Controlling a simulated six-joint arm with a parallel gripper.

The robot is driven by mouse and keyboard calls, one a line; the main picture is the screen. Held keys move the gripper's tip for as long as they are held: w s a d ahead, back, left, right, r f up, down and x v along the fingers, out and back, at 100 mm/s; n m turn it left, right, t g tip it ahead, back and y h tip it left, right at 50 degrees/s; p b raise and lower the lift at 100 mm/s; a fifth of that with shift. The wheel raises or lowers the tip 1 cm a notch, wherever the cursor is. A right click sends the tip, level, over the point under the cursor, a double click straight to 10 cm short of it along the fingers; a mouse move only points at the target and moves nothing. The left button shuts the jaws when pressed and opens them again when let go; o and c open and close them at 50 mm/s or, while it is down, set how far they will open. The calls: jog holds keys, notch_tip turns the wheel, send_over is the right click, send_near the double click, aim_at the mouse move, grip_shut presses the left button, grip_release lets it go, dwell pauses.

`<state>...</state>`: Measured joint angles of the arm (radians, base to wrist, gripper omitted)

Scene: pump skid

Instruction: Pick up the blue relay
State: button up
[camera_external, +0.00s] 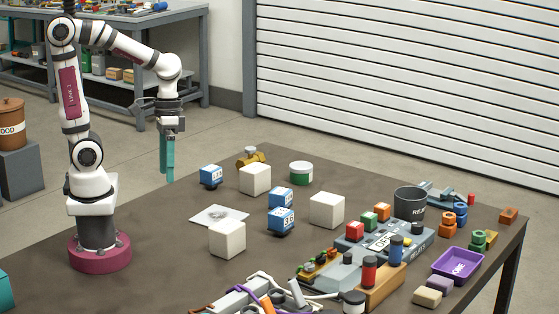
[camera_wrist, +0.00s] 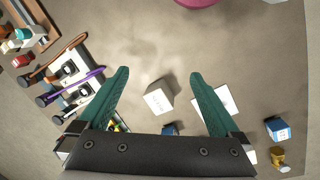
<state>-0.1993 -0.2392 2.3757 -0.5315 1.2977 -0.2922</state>
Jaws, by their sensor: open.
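Three blue relays with white labels are on the table. In the external view one relay (camera_external: 210,176) stands at the table's far left side. A second relay (camera_external: 281,197) stands near the middle, and a third relay (camera_external: 281,221) sits just in front of it. My gripper (camera_external: 168,177) hangs fingers-down in the air left of the relays, apart from them. In the wrist view my gripper (camera_wrist: 159,74) has its teal fingers wide apart with nothing held. One relay (camera_wrist: 277,129) shows right of the fingers. Another relay (camera_wrist: 170,129) is partly hidden behind the gripper body.
White blocks (camera_external: 227,239), (camera_external: 255,179) and (camera_external: 327,210) stand around the relays. A white sheet (camera_external: 219,215) lies beside them. A brass fitting (camera_external: 250,159) and a green-white jar (camera_external: 301,172) are behind. The front and right are cluttered, including a dark cup (camera_external: 410,202) and purple tray (camera_external: 458,265).

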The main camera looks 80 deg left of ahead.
jog(key=w+a+f+n+t+h, duration=0.1)
jog(key=w+a+f+n+h, duration=0.15)
jog(key=w+n, duration=0.55)
jog(key=n+t+h, duration=0.2)
jog(key=n+t, duration=0.4)
jog(key=n, duration=1.1)
send_near(289, 224)
jog(key=x, duration=0.9)
jog(key=shift+w+d+f, duration=0.1)
jog(key=shift+w+f, duration=0.05)
jog(key=shift+f, duration=0.05)
grip_shut()
